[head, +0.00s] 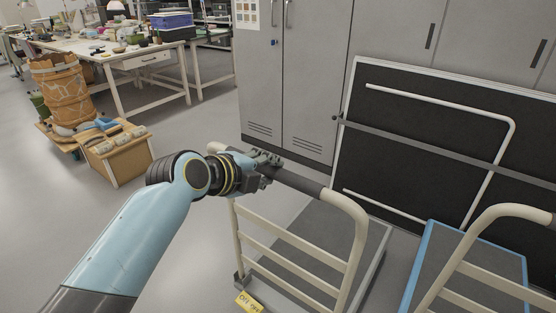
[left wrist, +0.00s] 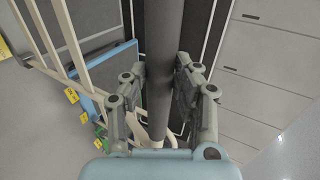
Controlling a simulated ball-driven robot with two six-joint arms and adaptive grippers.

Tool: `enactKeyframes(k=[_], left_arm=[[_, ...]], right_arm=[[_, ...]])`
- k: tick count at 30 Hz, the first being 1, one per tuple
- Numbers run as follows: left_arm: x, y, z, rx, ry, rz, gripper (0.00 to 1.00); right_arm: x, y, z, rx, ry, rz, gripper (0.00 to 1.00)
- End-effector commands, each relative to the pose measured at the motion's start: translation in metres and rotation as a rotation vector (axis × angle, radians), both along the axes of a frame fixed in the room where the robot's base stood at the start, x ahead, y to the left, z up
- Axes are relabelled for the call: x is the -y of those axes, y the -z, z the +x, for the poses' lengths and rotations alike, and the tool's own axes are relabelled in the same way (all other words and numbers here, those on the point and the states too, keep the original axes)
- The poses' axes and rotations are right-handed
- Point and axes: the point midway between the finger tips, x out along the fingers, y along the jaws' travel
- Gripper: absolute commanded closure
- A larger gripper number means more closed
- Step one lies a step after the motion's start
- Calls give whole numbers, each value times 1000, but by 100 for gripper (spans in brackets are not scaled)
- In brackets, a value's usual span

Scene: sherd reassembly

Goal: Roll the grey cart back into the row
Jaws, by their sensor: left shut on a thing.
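The grey cart (head: 340,240) has a grey deck and a cream tube frame with slats. A dark sleeve (head: 300,182) covers part of its push handle. My left gripper (head: 262,166) is shut on that handle near its left end. In the left wrist view the dark handle bar (left wrist: 163,50) runs between the fingers of my left gripper (left wrist: 163,90). A blue-edged cart (head: 475,255) with a cream handle frame stands to the right of the grey cart, with a gap of floor between the decks. My right gripper is not in view.
Grey lockers (head: 310,75) and a black panel with a white rail (head: 420,140) stand behind the carts. A yellow tag (head: 248,302) is low on the grey cart. A wooden crate (head: 120,155) and a workbench (head: 150,60) are at left. Floor between is clear.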

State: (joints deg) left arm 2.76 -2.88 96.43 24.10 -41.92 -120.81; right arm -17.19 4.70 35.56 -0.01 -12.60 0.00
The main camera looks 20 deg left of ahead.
Motion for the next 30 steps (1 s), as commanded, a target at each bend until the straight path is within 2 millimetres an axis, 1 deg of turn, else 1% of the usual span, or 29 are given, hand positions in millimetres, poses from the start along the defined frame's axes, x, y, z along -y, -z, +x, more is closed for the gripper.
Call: enactKeyframes(k=[3, 17, 30], left_arm=[[4, 2, 11, 2, -1, 0, 100], [18, 2, 50, -1, 0, 0, 100], [31, 3, 87, -1, 0, 0, 100]], right_arm=[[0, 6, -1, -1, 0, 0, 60], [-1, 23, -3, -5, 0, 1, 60], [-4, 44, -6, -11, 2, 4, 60]])
